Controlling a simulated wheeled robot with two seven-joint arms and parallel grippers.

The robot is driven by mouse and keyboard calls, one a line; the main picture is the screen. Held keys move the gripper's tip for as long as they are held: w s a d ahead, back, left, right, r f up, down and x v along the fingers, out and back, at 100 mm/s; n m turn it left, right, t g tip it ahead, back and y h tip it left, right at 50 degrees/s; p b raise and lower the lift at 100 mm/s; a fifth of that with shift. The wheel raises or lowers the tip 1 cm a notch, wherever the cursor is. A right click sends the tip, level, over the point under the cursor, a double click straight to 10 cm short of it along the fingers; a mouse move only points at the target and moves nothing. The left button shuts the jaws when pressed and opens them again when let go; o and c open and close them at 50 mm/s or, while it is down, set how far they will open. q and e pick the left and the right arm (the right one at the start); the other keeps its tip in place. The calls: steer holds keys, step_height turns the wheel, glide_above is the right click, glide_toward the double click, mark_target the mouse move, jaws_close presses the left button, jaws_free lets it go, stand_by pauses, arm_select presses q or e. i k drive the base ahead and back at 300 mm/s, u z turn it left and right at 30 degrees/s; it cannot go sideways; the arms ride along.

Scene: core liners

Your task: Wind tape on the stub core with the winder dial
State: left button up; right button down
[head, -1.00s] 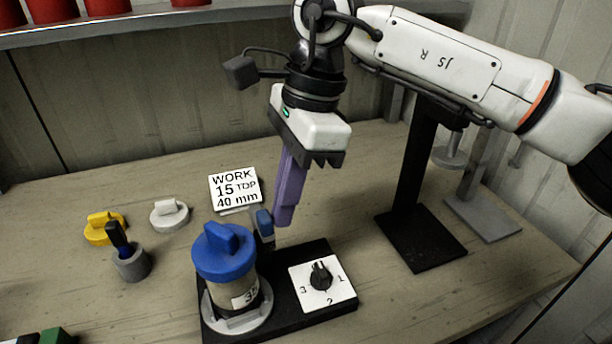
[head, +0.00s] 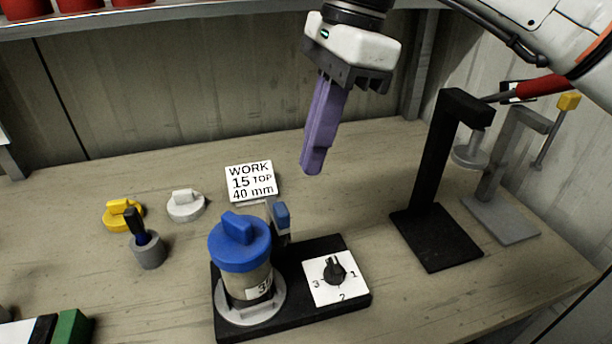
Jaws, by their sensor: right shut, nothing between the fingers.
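The winder is a black base (head: 352,305) on the bench with a white dial plate (head: 318,291) marked 1, 2 and 3. Its black knob (head: 334,270) sits on the plate; its exact setting is hard to read. On the base's left, a pale core (head: 244,286) stands upright in a grey ring (head: 240,314), topped by a blue cap (head: 240,242). Its label is partly cut off. A small blue-tipped post (head: 281,216) stands behind it. My right gripper (head: 312,168), with purple fingers, is shut and empty, above and behind the winder, touching nothing. My left gripper is out of view.
A sign (head: 251,180) reads "WORK 15 TOP 40 mm". A yellow cap (head: 122,217), a white cap (head: 186,207) and a grey cup (head: 148,254) stand left. A black stand (head: 431,225) and a grey stand (head: 500,218) rise right. The bench between is clear.

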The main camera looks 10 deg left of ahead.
mark_target(334, 274)
steer(key=k, duration=1)
